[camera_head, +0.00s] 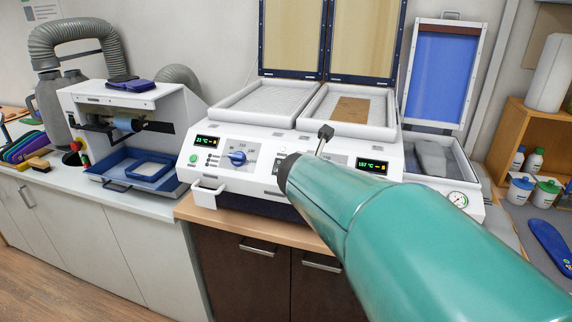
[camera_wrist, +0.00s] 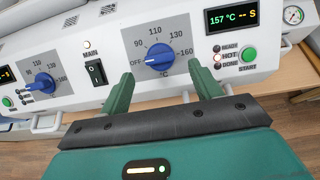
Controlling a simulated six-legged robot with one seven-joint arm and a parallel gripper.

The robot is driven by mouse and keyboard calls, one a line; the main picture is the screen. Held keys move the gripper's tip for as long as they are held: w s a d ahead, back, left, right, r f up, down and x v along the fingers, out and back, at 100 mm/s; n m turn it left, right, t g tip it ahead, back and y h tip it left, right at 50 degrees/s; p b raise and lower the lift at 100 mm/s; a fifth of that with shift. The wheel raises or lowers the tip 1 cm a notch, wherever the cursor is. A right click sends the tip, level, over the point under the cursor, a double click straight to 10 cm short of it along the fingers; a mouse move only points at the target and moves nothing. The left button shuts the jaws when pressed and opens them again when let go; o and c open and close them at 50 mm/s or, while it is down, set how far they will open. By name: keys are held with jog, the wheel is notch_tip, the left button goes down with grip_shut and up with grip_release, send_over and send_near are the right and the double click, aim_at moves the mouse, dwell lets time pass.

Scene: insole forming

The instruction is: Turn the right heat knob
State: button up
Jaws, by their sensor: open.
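In the head view my green arm hides the right knob and the fingers. The right display (camera_wrist: 232,17) reads 157 °C, and it also shows in the head view (camera_head: 372,166).
The left heat knob (camera_wrist: 40,86) and a black main switch (camera_wrist: 95,72) are left of the right knob. A green start button (camera_wrist: 249,54) is to its right. Above the panel, the right tray (camera_head: 385,118) holds a brown sheet (camera_head: 351,110). A black lever (camera_head: 325,133) stands near my arm.

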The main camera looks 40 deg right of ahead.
jog(key=v, duration=0.9)
jog(key=shift+a, duration=0.15)
